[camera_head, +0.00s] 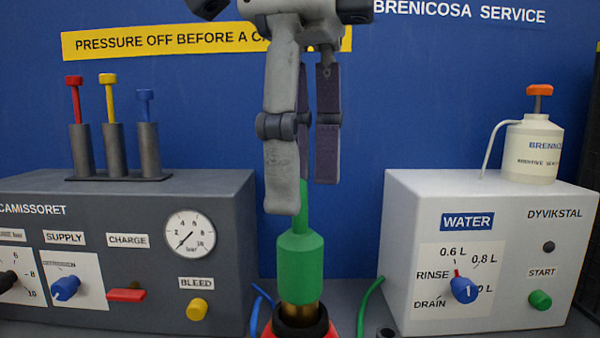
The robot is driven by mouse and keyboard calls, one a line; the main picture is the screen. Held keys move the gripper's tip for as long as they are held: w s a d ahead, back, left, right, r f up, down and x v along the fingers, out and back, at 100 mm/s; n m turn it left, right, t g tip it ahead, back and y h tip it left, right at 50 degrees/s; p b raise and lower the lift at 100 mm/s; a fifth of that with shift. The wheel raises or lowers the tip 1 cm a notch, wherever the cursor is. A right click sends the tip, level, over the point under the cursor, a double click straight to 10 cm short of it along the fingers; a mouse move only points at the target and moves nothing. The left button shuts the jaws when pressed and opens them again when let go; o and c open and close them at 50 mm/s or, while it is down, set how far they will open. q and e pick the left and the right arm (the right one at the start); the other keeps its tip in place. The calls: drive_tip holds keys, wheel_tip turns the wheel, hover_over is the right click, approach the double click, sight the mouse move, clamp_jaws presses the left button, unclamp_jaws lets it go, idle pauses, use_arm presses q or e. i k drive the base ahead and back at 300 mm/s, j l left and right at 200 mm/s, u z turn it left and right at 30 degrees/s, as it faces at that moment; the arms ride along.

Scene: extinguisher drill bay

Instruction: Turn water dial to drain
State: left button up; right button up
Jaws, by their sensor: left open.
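The water dial (463,289) is a blue knob on a white plate on the front of the white WATER box (500,215). Its red mark points up and slightly left, near the 0.6 L label. The DRAIN label (429,302) is at the plate's lower left, below RINSE. My left gripper (305,192) hangs from the top middle, fingers down and open, left of the white box and apart from the dial. A green cylinder with a narrow neck (300,255) stands below it, the neck partly behind a finger. I cannot tell whether they touch. My right gripper is out of view.
The dark grey box (225,260) stands at left with a gauge (190,234), knobs and three coloured-handled rods (112,140) on top. A white bottle (533,150) with an orange top stands on the white box. A green hose (368,300) runs between the boxes.

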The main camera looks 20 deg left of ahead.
sight(464, 290)
drive_tip(key=k, duration=1)
